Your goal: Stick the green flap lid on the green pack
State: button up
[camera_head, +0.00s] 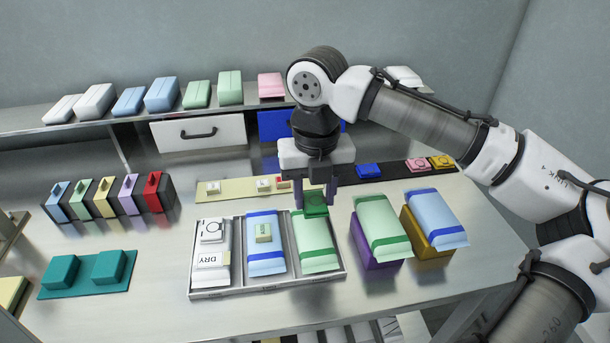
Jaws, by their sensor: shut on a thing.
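My gripper (315,190) points down and is shut on the dark green flap lid (316,208). The lid is at the far end of a light green pack (316,245) with a darker green band. This pack lies in the right compartment of a grey tray (264,289). I cannot tell whether the lid touches the pack or is just above it. Another light green pack (379,217) with a green band lies tilted on a purple block (368,249), right of the tray.
The tray also holds a white pack (210,268) and a blue pack (265,259) with a pale label on it. A blue pack (434,215) on a yellow block is at right. A dark strip (345,172) with coloured lids lies behind. Teal blocks (60,271) stand at left.

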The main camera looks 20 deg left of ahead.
aim_at(312, 232)
jog(key=shift+s+f, duration=0.25)
jog(key=shift+s, duration=0.05)
notch_tip(312, 232, down, 5)
jog(key=b, duration=0.5)
jog(key=shift+w+r+b, duration=0.1)
jog(key=shift+b, duration=0.25)
jog(key=shift+f+p, duration=0.65)
jog(key=shift+f, duration=0.05)
dwell(1.6)
jog(key=o, duration=1)
jog(key=shift+r, duration=0.1)
notch_tip(312, 232, up, 14)
jog(key=shift+f+p, duration=0.1)
jog(key=shift+p, duration=0.65)
